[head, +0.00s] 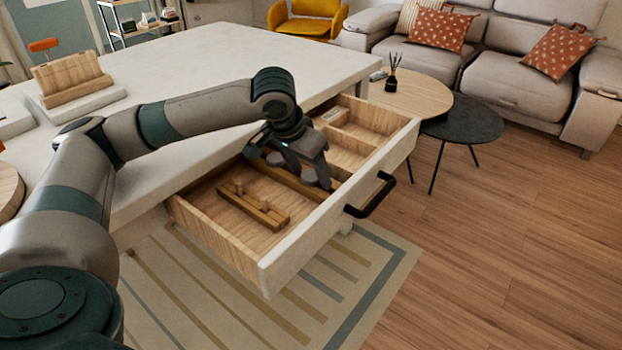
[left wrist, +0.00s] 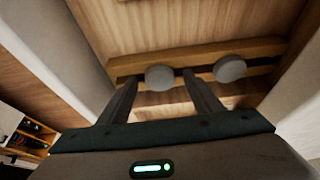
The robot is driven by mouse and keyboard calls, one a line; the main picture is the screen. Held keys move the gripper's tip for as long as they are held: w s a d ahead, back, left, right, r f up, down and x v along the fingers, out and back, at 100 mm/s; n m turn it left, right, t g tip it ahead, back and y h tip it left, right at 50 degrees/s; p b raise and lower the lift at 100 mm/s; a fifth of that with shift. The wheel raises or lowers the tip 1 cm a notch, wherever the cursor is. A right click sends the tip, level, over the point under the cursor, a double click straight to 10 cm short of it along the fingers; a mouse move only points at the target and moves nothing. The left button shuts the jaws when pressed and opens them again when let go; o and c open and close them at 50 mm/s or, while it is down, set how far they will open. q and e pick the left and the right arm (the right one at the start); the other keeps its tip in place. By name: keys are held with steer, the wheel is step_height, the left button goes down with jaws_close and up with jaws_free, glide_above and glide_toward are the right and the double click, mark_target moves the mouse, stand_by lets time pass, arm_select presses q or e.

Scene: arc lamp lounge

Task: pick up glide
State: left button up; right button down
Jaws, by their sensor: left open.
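Two grey round-headed glides stand in a slotted wooden rail inside the open drawer. In the left wrist view the nearer-to-centre glide (left wrist: 160,77) lies between my fingers, and the other glide (left wrist: 230,68) is to its right, outside the right finger. My left gripper (left wrist: 159,80) is open around the first glide's outline; I cannot tell whether it touches. In the head view the left gripper (head: 318,172) reaches down into the drawer at the rail (head: 290,181), partly hiding the glides. My right gripper is in neither view.
The drawer (head: 330,215) is pulled out from under a white-topped table (head: 240,55). A black handle (head: 372,195) sticks out from the front.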

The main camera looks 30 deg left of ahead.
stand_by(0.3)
arm_select(q)
steer(key=shift+c, duration=0.3)
steer(key=c, duration=1.1)
steer(key=shift+r, duration=0.1)
